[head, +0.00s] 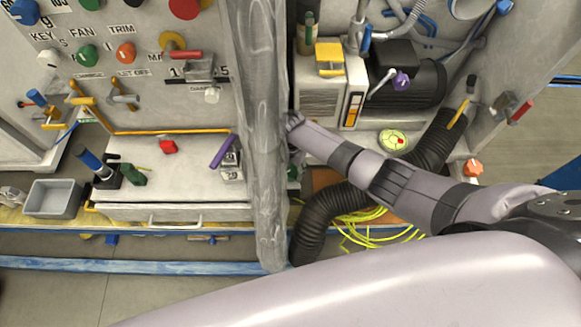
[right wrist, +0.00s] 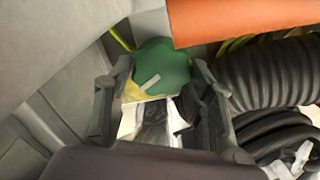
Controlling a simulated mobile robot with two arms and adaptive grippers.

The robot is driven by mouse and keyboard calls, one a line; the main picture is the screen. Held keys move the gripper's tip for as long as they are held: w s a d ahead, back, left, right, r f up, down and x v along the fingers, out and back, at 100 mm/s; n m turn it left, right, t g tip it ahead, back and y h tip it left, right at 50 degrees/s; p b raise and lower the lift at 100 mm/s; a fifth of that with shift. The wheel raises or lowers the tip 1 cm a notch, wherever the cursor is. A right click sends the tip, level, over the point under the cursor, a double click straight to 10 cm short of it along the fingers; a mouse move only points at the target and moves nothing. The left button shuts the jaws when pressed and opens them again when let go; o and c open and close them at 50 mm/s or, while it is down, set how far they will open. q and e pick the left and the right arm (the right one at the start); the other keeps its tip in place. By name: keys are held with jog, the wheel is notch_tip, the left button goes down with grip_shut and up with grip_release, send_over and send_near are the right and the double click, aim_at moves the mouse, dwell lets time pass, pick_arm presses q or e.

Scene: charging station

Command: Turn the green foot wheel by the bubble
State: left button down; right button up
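The green foot wheel (right wrist: 163,68) has a white mark and sits between the two fingers of my right gripper (right wrist: 160,82) in the right wrist view. The fingers stand on either side of it, and I see no clear contact. In the head view only a sliver of green (head: 292,172) shows by the grey pillar, and the pillar hides most of my right gripper. The bubble (head: 394,140) is a round yellow-green level with a red spot, right of the pillar and behind my right arm. My left gripper is not in view.
The grey pillar (head: 264,130) stands close to my right wrist. A black ribbed hose (head: 330,210) and yellow cables (head: 375,230) lie below my arm. An orange foot wheel (head: 473,168) is at the right. A panel with coloured knobs (head: 125,52) fills the left.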

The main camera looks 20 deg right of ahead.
aim_at(291, 171)
jog(key=o, duration=0.4)
jog(key=shift+c, duration=0.2)
jog(key=shift+r, duration=0.1)
notch_tip(291, 171, up, 7)
jog(key=shift+r, duration=0.15)
jog(key=shift+s, duration=0.1)
dwell(0.6)
